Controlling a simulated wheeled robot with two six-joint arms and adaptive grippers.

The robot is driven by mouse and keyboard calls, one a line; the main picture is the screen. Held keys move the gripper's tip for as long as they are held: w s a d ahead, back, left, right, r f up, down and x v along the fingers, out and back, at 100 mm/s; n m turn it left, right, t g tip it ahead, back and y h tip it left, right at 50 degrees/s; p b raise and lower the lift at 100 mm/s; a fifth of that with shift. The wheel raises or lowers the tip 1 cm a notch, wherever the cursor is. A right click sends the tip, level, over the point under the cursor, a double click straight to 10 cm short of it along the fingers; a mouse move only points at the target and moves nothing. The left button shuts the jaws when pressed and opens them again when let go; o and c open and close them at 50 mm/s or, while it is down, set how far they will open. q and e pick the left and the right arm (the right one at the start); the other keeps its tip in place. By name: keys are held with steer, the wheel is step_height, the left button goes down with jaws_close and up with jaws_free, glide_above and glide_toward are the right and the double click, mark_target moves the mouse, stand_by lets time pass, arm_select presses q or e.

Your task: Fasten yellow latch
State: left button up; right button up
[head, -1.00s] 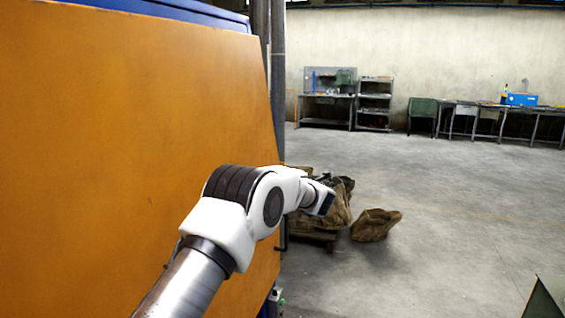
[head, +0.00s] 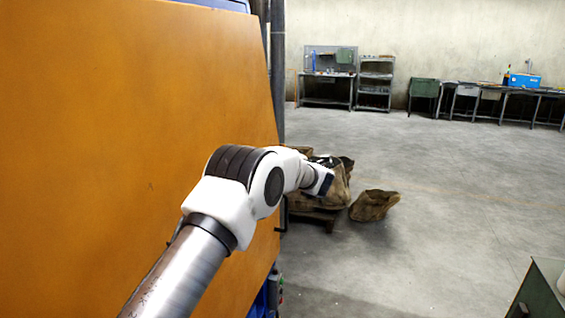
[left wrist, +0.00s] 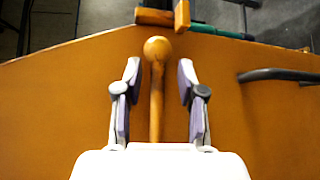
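The yellow latch shows in the left wrist view as an orange-yellow rod with a round knob (left wrist: 157,48), standing out over the orange panel. My left gripper (left wrist: 158,75) is open, with one finger on each side of the rod. Gaps show between the rod and both fingers, and the knob reaches just past the fingertips. In the head view my left arm crosses in front of the large orange door panel (head: 120,120). The latch and the left fingertips cannot be made out there. My right gripper is in neither view.
Brown sacks (head: 374,205) lie on the floor past the arm. A green object (head: 540,290) stands lower right. Open floor lies between.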

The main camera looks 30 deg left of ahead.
arm_select(q)
steer(key=v, duration=1.2)
stand_by(1.6)
